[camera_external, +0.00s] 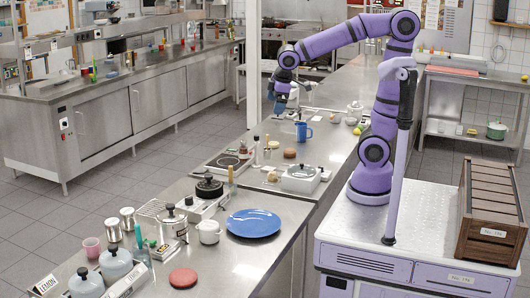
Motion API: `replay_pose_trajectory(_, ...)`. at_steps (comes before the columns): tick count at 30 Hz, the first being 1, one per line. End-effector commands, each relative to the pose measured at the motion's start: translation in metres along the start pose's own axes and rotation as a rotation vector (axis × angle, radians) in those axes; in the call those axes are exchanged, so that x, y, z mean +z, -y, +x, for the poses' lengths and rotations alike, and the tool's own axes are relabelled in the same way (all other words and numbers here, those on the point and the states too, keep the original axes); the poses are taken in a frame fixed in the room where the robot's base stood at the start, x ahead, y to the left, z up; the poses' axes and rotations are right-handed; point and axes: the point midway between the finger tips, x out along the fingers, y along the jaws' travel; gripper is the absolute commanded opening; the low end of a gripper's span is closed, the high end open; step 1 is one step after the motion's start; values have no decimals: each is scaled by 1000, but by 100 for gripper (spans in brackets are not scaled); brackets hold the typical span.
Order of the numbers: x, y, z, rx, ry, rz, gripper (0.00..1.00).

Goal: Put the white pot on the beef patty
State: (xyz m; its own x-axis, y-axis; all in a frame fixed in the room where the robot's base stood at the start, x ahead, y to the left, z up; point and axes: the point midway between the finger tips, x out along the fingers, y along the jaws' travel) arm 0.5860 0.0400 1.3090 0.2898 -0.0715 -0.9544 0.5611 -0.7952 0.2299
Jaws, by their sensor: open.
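A white pot (301,178) with a dark knob on its lid stands on the steel counter in the middle of the view. A small brown disc (289,153), like a patty, lies just behind it. A larger reddish-brown disc (183,278) lies at the near end of the counter. I cannot tell for sure which disc is the beef patty. My gripper (280,106) is over the far part of the counter, pointing down, beyond the pot and the brown disc. It is open; its fingers are small and dark here, and I see nothing held.
A blue jug (303,132) stands behind the brown disc. A blue plate (253,222), a white mug (208,232), a black lidded pan (209,187) and a steel pot (173,224) crowd the near counter. A wooden crate (493,210) sits at right.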

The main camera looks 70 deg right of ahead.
Motion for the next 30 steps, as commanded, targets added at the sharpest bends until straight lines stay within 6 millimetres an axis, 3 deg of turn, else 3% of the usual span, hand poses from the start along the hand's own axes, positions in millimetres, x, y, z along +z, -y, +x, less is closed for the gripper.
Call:
replay_pose_trajectory(1,19,-5,-10,9,-16,60,100)
replay_pose_trajectory(9,110,-14,-38,14,-95,375,100)
replay_pose_trajectory(15,162,-7,-45,-2,-154,563,100)
replay_pose_trajectory(21,184,-1,-45,-16,-182,648,100)
replay_pose_trajectory(30,185,0,-44,-18,-185,656,100)
